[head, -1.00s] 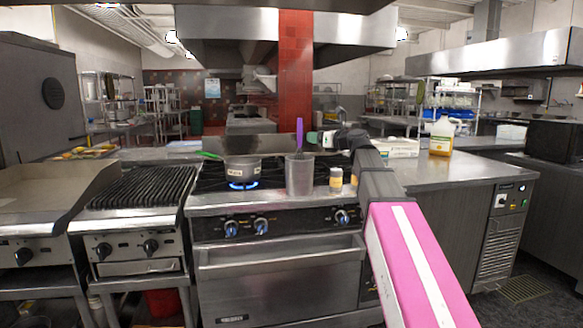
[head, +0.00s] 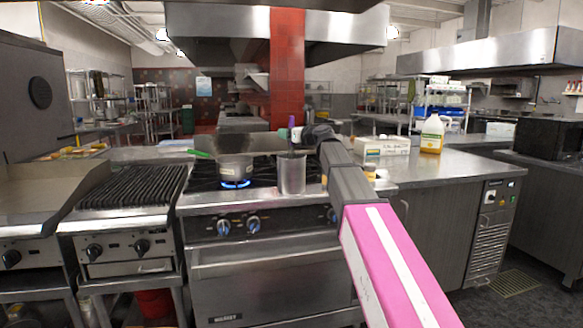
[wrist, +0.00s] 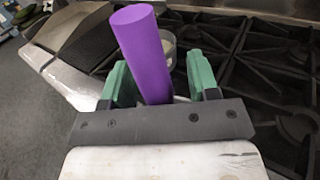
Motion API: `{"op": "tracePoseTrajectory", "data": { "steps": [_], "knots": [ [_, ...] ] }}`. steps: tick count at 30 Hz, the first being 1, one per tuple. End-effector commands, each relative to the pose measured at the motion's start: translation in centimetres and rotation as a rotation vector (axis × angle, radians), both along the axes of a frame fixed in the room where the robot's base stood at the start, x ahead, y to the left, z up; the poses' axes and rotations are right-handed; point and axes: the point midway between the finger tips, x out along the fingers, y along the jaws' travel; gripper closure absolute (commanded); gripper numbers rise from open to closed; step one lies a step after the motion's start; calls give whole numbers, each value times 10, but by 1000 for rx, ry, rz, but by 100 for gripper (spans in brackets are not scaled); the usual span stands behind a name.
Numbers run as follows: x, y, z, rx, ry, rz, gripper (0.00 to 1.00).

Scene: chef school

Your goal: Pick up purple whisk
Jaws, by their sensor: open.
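The purple whisk shows as an upright purple handle (head: 291,122) rising from a metal container (head: 292,174) on the stove's front edge. In the wrist view the thick purple handle (wrist: 143,50) stands between the two green fingers. My gripper (wrist: 160,85) is open around the handle, which looks nearer the left finger. Whether either finger touches it I cannot tell. In the head view my gripper (head: 298,134) is at the handle, just above the container, and partly covers it. The whisk's lower part is hidden.
A pan (head: 235,168) with a green handle sits over a lit blue flame left of the container. A small jar (head: 370,172) is partly behind my arm. A white box (head: 386,146) and yellow bottle (head: 432,135) stand on the right counter. Black grates (wrist: 260,60) lie around.

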Motion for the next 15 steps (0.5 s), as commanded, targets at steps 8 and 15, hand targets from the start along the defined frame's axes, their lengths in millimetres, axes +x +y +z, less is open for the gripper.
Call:
{"op": "tracePoseTrajectory", "data": {
  "steps": [8, 15],
  "knots": [
    [0, 0, 0, 0, 0, 0, 68],
    [0, 0, 0, 0, 0, 0, 99]
  ]
}}
